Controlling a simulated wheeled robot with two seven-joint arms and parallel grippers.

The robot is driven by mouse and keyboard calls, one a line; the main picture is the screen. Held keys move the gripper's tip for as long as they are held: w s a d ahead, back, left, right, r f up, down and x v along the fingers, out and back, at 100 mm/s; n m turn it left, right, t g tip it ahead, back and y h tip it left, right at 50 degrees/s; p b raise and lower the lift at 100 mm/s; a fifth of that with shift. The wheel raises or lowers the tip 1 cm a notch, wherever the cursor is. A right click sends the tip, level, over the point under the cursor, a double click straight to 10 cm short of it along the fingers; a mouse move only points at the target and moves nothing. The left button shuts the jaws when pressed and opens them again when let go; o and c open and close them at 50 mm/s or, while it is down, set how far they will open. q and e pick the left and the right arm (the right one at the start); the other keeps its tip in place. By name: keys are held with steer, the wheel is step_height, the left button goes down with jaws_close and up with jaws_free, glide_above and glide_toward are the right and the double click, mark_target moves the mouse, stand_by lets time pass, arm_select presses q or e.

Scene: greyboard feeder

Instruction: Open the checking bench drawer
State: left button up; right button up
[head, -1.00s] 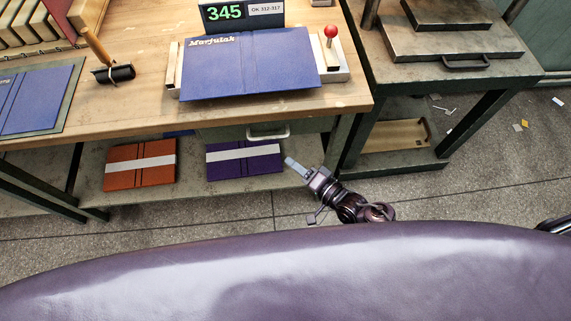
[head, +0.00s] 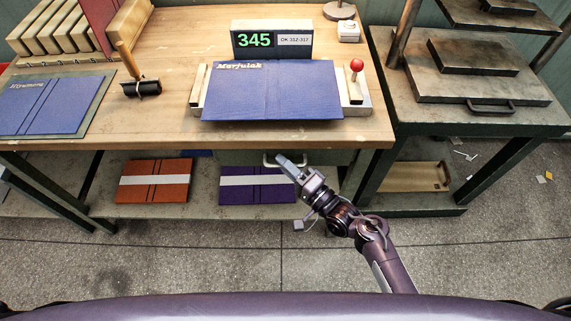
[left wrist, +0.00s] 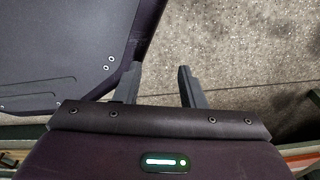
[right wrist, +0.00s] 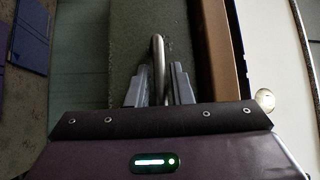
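The checking bench drawer (head: 235,157) has a grey-green front below the worktop and looks closed. Its pale metal bar handle (head: 268,161) shows just left of my right gripper (head: 284,161). In the right wrist view the handle (right wrist: 158,62) rises between the two fingers of my right gripper (right wrist: 160,85). Those fingers stand apart, with gaps beside the bar, so I see no grip on it. My left gripper (left wrist: 158,82) shows only in the left wrist view, open and empty over the floor.
The wooden bench (head: 165,130) carries a blue cover in a fixture (head: 360,100), a 345 display (head: 271,39) and a roller (head: 142,88). Orange (head: 153,192) and purple (head: 238,197) covers lie on the lower shelf. A metal press table (head: 400,120) stands right. The floor in front is clear.

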jaws_close()
arm_select(q)
steer(key=shift+r, duration=0.1)
arm_select(e)
steer(key=shift+s, duration=0.15)
